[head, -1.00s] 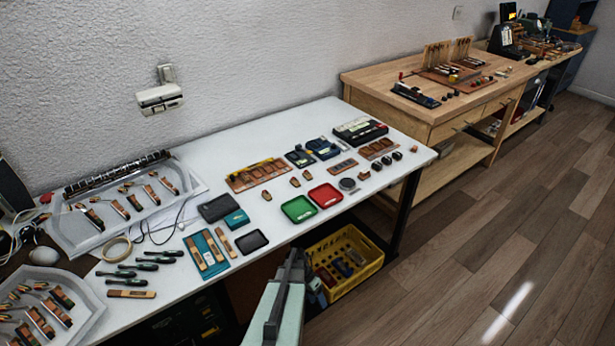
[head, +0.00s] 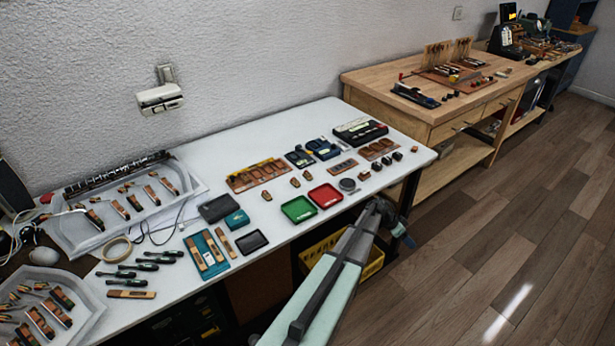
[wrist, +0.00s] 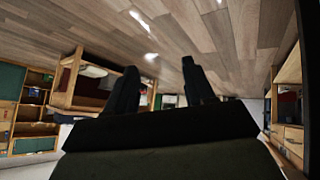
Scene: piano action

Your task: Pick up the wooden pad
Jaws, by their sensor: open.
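Several small wooden pieces lie on the white table; I cannot tell for certain which is the wooden pad. Small brown blocks stand loose near the middle: one block (head: 295,182), another block (head: 306,174) and a third block (head: 267,195). A longer wooden piece (head: 225,241) lies beside a teal mat (head: 217,266) that bears wooden strips. My gripper (head: 404,239) is off the table's front edge near its right end, away from all of these. In the wrist view my gripper (wrist: 160,75) has its two dark fingers apart with nothing between them.
The white table (head: 262,272) holds a green tray (head: 298,209), a red tray (head: 325,196) and a black tray (head: 252,242) near its front edge. A yellow crate (head: 374,264) below is partly hidden by my arm. A wooden bench (head: 440,112) stands behind right.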

